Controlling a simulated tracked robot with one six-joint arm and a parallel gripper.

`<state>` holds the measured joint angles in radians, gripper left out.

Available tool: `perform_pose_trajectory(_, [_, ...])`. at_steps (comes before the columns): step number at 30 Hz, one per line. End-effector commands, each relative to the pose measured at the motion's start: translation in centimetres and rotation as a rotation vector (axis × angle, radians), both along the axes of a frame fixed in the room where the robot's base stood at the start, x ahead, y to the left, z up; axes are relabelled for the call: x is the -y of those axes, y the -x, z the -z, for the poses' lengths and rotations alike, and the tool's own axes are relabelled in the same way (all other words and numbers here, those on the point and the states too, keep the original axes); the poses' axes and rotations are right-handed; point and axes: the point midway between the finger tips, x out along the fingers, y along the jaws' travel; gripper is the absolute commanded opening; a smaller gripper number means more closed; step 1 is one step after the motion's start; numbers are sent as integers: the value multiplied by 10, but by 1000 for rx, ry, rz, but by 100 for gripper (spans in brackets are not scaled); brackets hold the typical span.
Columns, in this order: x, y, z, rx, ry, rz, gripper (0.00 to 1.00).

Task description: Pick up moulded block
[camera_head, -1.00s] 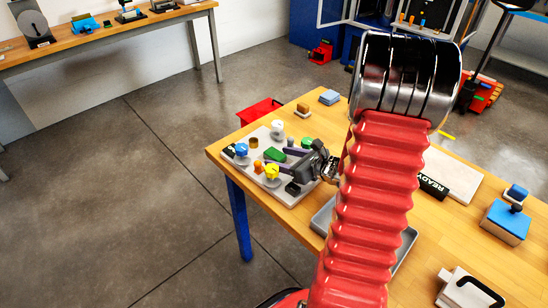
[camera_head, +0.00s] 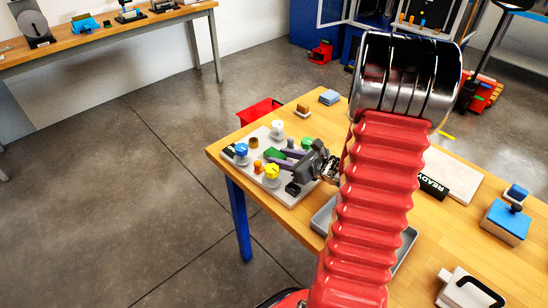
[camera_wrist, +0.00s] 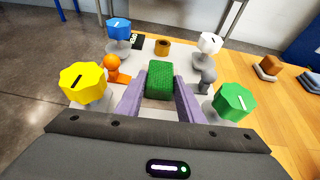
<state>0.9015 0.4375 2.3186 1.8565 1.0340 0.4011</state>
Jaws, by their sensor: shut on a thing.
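The moulded block (camera_wrist: 159,80) is a green, rough-faced block, held between the two purple fingers of my gripper (camera_wrist: 160,97) in the wrist view. In the head view the block (camera_head: 274,153) shows just beyond the fingertips of my gripper (camera_head: 279,157), over the pale board. My gripper is shut on the block from both sides. Whether the block is clear of the board cannot be told. The block's underside is hidden.
Around the block on the pale board (camera_head: 292,197) stand a yellow knob (camera_wrist: 83,82), a green knob (camera_wrist: 232,101), a blue knob (camera_wrist: 118,29), a white knob (camera_wrist: 210,43), an orange peg (camera_wrist: 115,68) and a brown ring (camera_wrist: 162,47). A grey tray (camera_head: 322,218) lies nearby.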

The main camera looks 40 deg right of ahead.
Motion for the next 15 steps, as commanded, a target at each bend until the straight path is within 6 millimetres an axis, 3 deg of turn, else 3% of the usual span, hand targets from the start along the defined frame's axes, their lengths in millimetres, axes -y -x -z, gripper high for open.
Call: perform_pose_trajectory(15, [0, 0, -7, 1, 2, -1, 11])
